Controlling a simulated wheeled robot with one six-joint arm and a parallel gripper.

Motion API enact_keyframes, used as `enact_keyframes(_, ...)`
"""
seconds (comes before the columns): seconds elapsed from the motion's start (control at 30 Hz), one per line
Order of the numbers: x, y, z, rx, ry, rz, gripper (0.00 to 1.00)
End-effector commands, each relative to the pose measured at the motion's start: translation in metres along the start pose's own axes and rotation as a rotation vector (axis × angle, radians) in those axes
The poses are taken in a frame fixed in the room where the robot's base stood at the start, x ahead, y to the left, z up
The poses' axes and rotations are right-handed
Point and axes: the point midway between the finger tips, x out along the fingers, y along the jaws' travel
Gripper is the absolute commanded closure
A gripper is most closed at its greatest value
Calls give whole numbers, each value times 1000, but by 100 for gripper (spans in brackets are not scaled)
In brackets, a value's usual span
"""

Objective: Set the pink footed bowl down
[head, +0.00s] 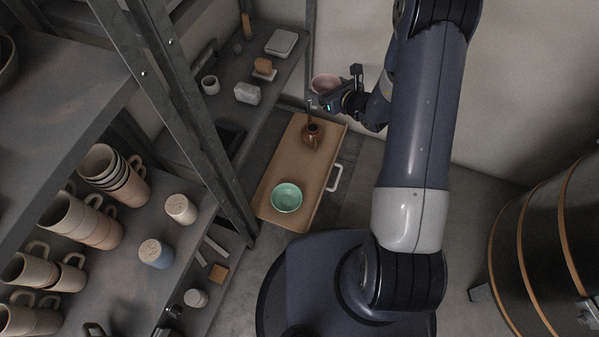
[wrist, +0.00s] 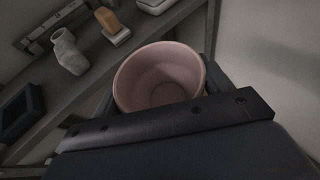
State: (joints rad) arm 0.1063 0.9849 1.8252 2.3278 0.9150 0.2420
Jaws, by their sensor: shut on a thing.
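The pink footed bowl (head: 325,84) is at the far end of the scene in the head view, beside the back wall. My gripper (head: 334,98) is shut on it and holds it up, above the far end of a wooden tray or trolley top (head: 275,186). In the wrist view the bowl (wrist: 158,76) shows its open, empty inside, with the dark gripper bar (wrist: 170,120) across its near side. The bowl's foot is hidden in both views, and the fingertips are mostly hidden.
The wooden top holds a green bowl (head: 286,197) at its near end and a brown pot (head: 312,134) toward its far end; its middle is bare. A white handle (head: 334,178) is on its right. Metal shelves (head: 187,110) with cups stand left, a dark barrel (head: 545,240) right.

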Motion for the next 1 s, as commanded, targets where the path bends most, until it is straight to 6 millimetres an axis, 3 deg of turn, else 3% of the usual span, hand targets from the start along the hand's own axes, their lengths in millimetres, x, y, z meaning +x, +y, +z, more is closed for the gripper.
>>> enact_keyframes(0.03, 14, 3, -27, -3, 0, 12, 52)
enact_keyframes(0.7, 114, 45, -230, -50, -11, 147, 52)
enact_keyframes(0.9, 135, 58, -278, -60, -16, 180, 52)
enact_keyframes(1.0, 141, 62, -292, -64, -20, 190, 52)
